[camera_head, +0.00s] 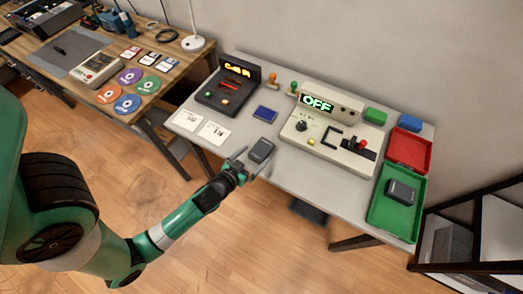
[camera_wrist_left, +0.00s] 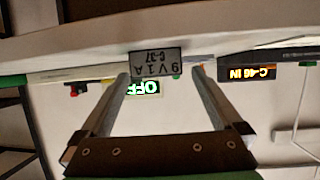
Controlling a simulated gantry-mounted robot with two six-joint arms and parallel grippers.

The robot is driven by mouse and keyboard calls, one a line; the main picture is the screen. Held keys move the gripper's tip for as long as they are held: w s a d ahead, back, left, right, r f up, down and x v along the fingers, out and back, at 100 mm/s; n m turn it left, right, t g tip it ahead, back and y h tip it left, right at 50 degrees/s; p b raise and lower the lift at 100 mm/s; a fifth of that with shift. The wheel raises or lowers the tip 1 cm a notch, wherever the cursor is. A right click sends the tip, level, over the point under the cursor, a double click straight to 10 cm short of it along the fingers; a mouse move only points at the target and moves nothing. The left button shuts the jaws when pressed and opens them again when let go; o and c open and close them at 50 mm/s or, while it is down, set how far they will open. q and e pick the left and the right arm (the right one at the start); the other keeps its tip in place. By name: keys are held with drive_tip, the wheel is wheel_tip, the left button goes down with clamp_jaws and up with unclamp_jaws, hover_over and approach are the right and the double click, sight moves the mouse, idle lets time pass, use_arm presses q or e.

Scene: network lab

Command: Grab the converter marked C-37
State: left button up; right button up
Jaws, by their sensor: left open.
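A dark converter (camera_head: 261,149) lies near the front edge of the grey table. In the left wrist view its end label (camera_wrist_left: 155,62) appears upside down and reads 9V1A, C-37. My left gripper (camera_head: 251,160) is open at the table's front edge, its fingers pointing at this converter. In the wrist view the label shows between the fingertips (camera_wrist_left: 160,73); I cannot tell whether they touch it. A second dark converter (camera_head: 401,191) lies in the green tray (camera_head: 378,226); its marking is unreadable. My right gripper is not in view.
A black device (camera_head: 222,98) with an orange display stands at the left, near white cards (camera_head: 212,133). A beige tester (camera_head: 318,146) reading OFF stands right of the converter. A red tray (camera_head: 409,147) is behind the green one. A blue box (camera_head: 265,112) lies behind the converter.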

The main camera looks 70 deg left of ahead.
sight(260, 150)
use_arm(q)
drive_tip(key=x, duration=0.3)
drive_tip(key=b+x, duration=0.1)
drive_tip(key=x, duration=0.1)
drive_tip(key=shift+w+r, duration=0.25)
drive_tip(key=shift+r, duration=0.1)
drive_tip(key=shift+d, duration=0.1)
drive_tip(key=c, duration=1.6)
